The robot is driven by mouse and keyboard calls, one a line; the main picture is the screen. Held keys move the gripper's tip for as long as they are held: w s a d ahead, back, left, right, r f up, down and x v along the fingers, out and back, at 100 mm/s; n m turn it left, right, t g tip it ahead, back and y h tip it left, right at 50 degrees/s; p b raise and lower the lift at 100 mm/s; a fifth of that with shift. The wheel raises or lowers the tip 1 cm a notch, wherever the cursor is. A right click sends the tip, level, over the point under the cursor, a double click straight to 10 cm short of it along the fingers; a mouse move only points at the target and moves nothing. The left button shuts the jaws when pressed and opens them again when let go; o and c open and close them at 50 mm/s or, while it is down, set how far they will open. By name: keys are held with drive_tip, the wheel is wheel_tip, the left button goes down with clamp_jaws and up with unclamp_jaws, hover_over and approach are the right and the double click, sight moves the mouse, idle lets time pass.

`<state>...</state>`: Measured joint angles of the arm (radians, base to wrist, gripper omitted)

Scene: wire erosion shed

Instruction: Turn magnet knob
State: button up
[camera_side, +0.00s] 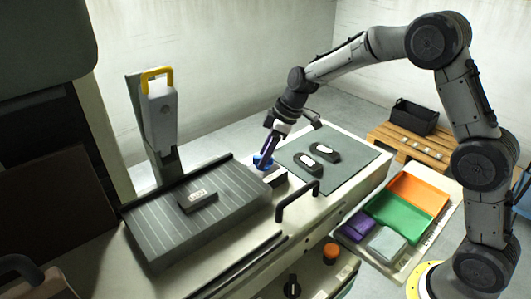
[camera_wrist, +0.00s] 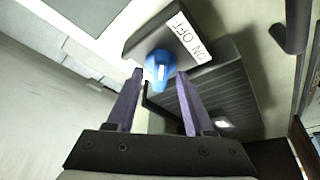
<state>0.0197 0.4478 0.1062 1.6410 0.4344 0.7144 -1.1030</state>
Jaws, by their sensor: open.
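The blue magnet knob (camera_wrist: 160,66) has a white mark on its face and sits on a dark block (camera_wrist: 150,36) with an "ON OFF" label (camera_wrist: 189,38). In the side view the knob (camera_side: 262,161) shows at the right end of the grey striped plate (camera_side: 228,190), partly behind my gripper. My gripper (camera_wrist: 160,75) is open, its two purple fingers on either side of the knob in the wrist view. I cannot tell whether the fingertips touch it. In the side view my gripper (camera_side: 268,150) points down at the knob.
A small labelled block (camera_side: 198,201) lies on the striped plate. A grey mat (camera_side: 350,168) with two dark pieces (camera_side: 322,152) lies to the right. A black handle (camera_side: 298,196) stands at the bench's front edge. A tray with orange (camera_side: 417,191) and green bins stands lower right.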

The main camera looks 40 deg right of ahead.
clamp_jaws()
drive_tip(key=shift+m, duration=0.4)
drive_tip(key=m, duration=0.2)
drive_tip(key=m+t+h, duration=0.1)
drive_tip(key=m, duration=0.1)
drive_tip(key=shift+s+a+h, duration=0.1)
drive_tip(key=shift+a+h, duration=0.05)
drive_tip(key=shift+h, duration=0.15)
drive_tip(key=m+h, duration=0.1)
drive_tip(key=m, duration=0.3)
drive_tip(key=shift+a+h, duration=0.1)
drive_tip(key=shift+h, duration=0.3)
drive_tip(key=m, duration=0.2)
drive_tip(key=m+h, duration=0.1)
drive_tip(key=m, duration=0.1)
drive_tip(key=shift+a+m+h, duration=0.1)
drive_tip(key=shift+m+h, duration=0.2)
drive_tip(key=shift+m, duration=0.1)
drive_tip(key=m+h, duration=0.1)
drive_tip(key=m, duration=0.3)
drive_tip(key=shift+a+g, duration=0.1)
drive_tip(key=shift+g, duration=0.3)
drive_tip(key=shift+m, duration=0.3)
unclamp_jaws()
